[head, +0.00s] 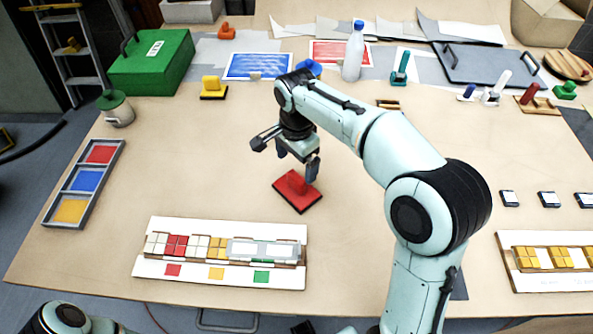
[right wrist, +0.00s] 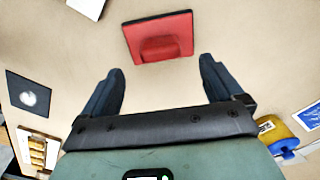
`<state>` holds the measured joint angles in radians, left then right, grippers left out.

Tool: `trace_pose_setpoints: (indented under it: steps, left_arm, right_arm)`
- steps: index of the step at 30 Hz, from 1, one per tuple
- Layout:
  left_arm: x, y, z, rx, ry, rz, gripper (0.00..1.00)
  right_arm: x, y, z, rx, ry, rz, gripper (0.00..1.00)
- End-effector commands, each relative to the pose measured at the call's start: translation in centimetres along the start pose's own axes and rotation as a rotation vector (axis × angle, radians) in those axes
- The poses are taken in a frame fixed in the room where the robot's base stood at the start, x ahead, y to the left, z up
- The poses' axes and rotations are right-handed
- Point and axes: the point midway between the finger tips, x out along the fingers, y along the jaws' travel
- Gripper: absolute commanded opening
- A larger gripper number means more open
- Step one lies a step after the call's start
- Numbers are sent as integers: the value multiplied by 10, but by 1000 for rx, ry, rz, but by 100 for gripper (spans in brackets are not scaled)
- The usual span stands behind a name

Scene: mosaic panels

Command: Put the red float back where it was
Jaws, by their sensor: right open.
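The red float (head: 297,191) lies flat on the table near its middle, with its handle facing up. It also shows in the right wrist view (right wrist: 158,38), beyond my fingertips. My right gripper (head: 299,168) is just above and behind the float in the head view, with its fingers apart. In the right wrist view its open fingers (right wrist: 160,78) have nothing between them and do not reach the float.
A mosaic panel (head: 150,222) lies in front of the float, and a three-colour tray (head: 75,192) is at left. A yellow float (head: 213,88), a blue float (head: 309,67), a bottle (head: 354,50) and a green box (head: 150,65) stand at the back. Table left of the float is clear.

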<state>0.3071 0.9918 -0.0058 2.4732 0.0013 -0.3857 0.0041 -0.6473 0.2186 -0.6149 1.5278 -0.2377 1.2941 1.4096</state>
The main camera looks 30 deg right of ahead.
Motion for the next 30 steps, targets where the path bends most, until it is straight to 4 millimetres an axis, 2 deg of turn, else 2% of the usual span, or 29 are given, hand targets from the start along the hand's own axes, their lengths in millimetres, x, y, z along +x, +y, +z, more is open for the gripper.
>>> trace_pose_setpoints:
  steps: [1,3,9,30]
  left_arm:
    - [-4,2,-1,1,2,1,43]
    - [-6,3,-2,1,3,1,43]
    - [-8,4,-2,2,5,2,43]
    - [-8,4,-3,2,5,2,43]
  right_arm:
    - [-12,-1,0,0,0,-4,94]
    - [-22,-1,0,0,1,-3,94]
    - [-38,0,0,1,1,0,94]
    - [-38,0,0,0,0,1,94]
